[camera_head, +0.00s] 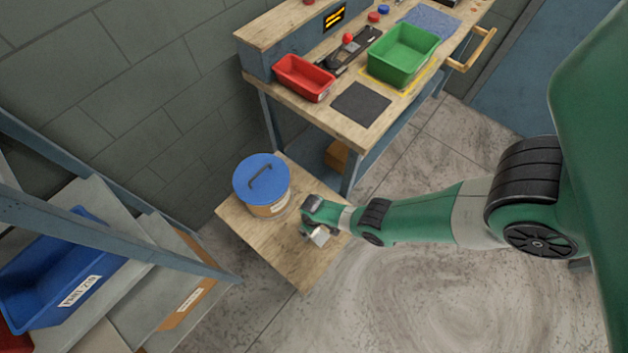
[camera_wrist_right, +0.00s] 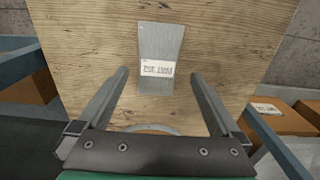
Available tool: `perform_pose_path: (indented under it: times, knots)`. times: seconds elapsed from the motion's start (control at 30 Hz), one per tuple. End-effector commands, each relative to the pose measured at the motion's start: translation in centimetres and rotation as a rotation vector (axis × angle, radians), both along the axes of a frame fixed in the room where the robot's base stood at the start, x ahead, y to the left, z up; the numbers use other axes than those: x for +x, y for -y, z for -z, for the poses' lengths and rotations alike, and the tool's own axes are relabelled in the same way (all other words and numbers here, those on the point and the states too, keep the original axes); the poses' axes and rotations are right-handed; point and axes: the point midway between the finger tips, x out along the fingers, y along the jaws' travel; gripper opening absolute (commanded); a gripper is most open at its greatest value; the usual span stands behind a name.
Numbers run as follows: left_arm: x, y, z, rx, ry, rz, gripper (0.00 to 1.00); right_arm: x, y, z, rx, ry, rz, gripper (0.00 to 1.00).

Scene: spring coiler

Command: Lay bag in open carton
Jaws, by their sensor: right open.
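A grey bag (camera_wrist_right: 158,40) with a white printed label lies flat on the wooden low table (camera_wrist_right: 95,40) in the right wrist view. My right gripper (camera_wrist_right: 158,74) is open, with its two fingers apart on either side of the bag's near end; I cannot tell whether they touch it. In the head view my right gripper (camera_head: 312,232) is low over the table, and the pale bag (camera_head: 320,236) shows partly beside it. I cannot make out an open carton for certain; brown cardboard boxes (camera_head: 188,298) stand on the shelf at left. My left gripper is not in view.
A drum with a blue lid (camera_head: 262,182) stands on the low table close to my right gripper. A workbench behind holds a red bin (camera_head: 304,78) and a green bin (camera_head: 403,54). A shelf with a blue bin (camera_head: 55,280) stands at left. Floor at right is clear.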

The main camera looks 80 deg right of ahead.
Motion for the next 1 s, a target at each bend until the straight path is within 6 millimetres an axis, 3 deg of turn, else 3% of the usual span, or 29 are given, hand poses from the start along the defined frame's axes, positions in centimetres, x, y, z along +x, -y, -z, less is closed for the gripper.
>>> perform_pose_path:
  times: [0.03,0.17,0.47,0.9,1.0]
  knots:
    - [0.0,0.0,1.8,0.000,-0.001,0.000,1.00,-0.1,0.1,1.9,0.000,-0.001,0.001,1.00]
    - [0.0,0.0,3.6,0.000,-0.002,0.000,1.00,-0.1,0.3,3.9,0.000,-0.001,-0.001,1.00]
    - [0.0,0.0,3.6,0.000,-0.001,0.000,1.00,-0.1,0.2,4.1,0.000,0.000,0.000,1.00]
    - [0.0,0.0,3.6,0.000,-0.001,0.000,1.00,-0.1,0.2,4.1,0.000,0.000,0.000,0.23]
    - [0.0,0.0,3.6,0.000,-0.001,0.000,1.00,-0.1,0.2,4.0,0.000,0.000,0.000,0.11]
